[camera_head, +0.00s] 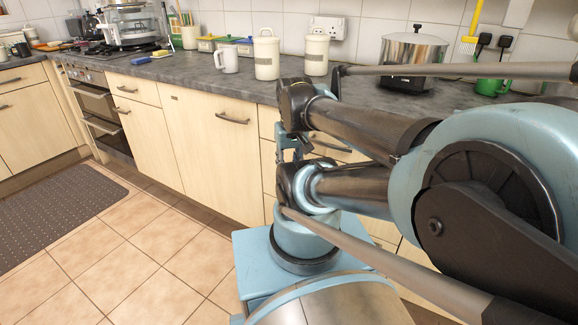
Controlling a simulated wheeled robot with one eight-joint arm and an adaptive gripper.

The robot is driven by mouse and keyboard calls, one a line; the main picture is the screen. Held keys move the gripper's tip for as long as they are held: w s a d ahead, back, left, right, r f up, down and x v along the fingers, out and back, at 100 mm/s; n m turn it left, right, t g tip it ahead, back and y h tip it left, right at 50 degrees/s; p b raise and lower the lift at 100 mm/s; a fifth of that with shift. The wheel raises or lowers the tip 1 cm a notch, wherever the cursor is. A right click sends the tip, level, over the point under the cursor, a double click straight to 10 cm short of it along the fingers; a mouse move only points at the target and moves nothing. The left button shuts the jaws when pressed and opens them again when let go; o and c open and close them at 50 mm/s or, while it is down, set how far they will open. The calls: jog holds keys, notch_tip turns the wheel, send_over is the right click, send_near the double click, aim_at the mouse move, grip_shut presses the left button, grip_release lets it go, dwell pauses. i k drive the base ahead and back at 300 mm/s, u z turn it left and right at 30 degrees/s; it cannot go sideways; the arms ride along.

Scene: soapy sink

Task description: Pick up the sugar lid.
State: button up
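Two white lidded canisters stand on the grey worktop. The left canister (266,58) and its lid (266,35) show fully. The right canister (316,57) also has its lid (317,32) on. Their labels are too small to read, so I cannot tell which lid is the sugar lid. What seems to be my gripper (286,141) is partly hidden among my arm links, in front of the cupboards and below the worktop edge. It is apart from both canisters, and its fingers cannot be made out.
A white mug (227,58) stands left of the canisters. A steel-topped cooker pot (411,57) and a green mug (491,86) are to the right. Small coloured tubs (225,43) line the wall. The tiled floor (165,236) at left is clear, with a dark mat (62,208).

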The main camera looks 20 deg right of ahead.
aim_at(260, 39)
jog(key=k, duration=0.6)
jog(key=u, duration=0.6)
jog(key=i, duration=0.95)
jog(key=u, duration=0.15)
